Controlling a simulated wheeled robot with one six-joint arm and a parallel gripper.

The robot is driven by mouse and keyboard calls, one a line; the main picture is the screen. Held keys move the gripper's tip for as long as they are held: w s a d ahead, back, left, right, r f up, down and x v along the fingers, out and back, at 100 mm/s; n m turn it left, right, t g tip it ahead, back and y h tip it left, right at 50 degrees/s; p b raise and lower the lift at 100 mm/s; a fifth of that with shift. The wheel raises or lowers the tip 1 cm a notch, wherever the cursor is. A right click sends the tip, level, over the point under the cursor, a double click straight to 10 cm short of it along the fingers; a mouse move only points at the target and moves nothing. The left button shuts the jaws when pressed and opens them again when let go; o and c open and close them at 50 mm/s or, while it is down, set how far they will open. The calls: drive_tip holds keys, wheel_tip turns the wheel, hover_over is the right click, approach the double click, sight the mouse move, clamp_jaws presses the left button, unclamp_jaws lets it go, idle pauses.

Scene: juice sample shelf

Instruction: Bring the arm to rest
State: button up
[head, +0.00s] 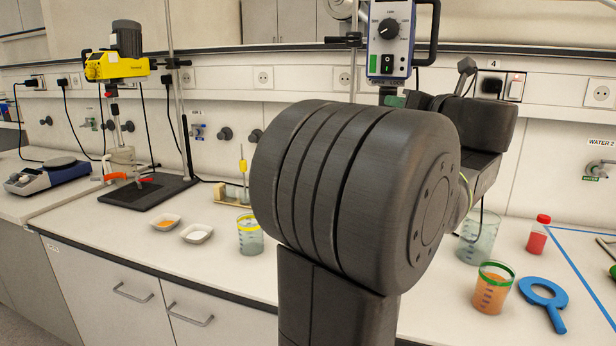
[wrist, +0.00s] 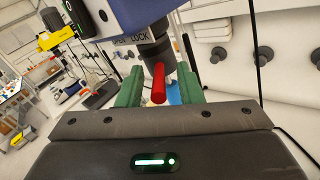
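My gripper (wrist: 160,90) shows in the wrist view with two green fingers spread apart. A red-ended lever (wrist: 159,84) lies between them in the picture, with gaps visible on both sides. It sits just below the blue mixer head (wrist: 150,14), which has a label reading "LOCK". In the head view, the bulky dark links of my arm fill the middle and hide most of my gripper. The arm is raised and reaches to the mixer head (head: 390,40) with its dial and green switch.
A yellow stirrer (head: 118,66) stands left. Two small dishes (head: 196,233) and a yellow-banded beaker (head: 250,236) sit on the bench. At right are a large beaker (head: 478,240), an orange-filled beaker (head: 491,290), a red bottle (head: 538,236) and a blue ring tool (head: 544,296).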

drive_tip(key=b+v, duration=0.1)
drive_tip(key=v, duration=1.3)
drive_tip(key=p+x, duration=0.1)
drive_tip(key=x, duration=1.2)
drive_tip(key=shift+w+a, duration=0.2)
drive_tip(key=shift+w, duration=0.05)
drive_tip(key=shift+w+a+f+h, duration=0.1)
drive_tip(key=shift+w+a+h, duration=0.05)
drive_tip(key=shift+w+h, duration=0.15)
drive_tip(key=shift+s+a+m+t+h+b, duration=0.1)
drive_tip(key=shift+a+m+t+h+b, duration=0.15)
drive_tip(key=shift+m+h, duration=0.3)
drive_tip(key=shift+s+a+m+t+h+b, duration=0.15)
drive_tip(key=shift+m+h+b, duration=0.15)
drive_tip(key=shift+m+h, duration=0.25)
